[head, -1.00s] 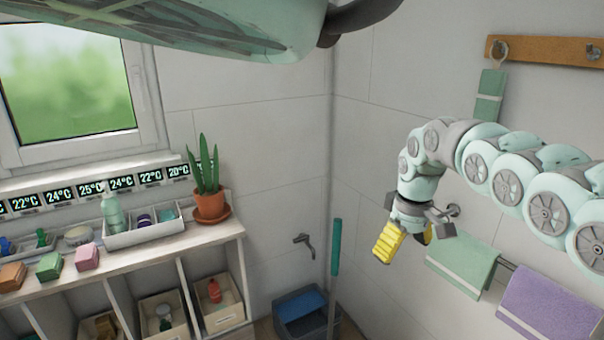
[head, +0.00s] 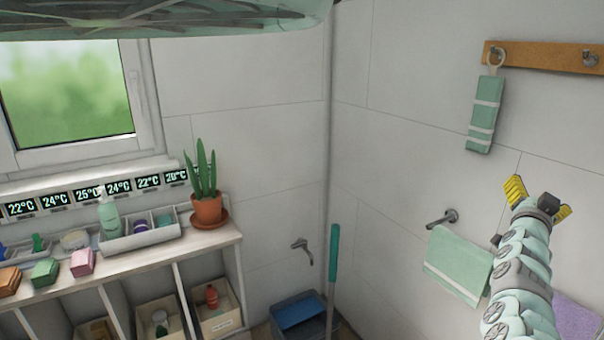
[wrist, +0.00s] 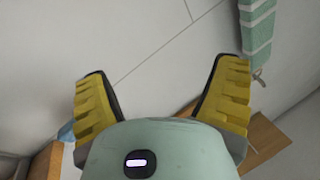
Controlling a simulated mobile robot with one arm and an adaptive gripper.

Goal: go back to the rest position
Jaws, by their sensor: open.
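My gripper (head: 539,197) is at the right of the head view, at the end of my raised arm, in front of the tiled wall. Its yellow fingers point upward and are spread apart. In the wrist view my gripper (wrist: 160,92) shows both yellow ridged fingers wide apart, with nothing between them. The wall is behind the gap. The fingers touch nothing that I can see.
A green striped towel (head: 486,115) hangs from a wooden hook rail (head: 545,56), above left of my gripper. Another green towel (head: 457,265) and a purple towel (head: 575,318) hang lower. A shelf (head: 130,262) with a potted plant (head: 207,205) stands left.

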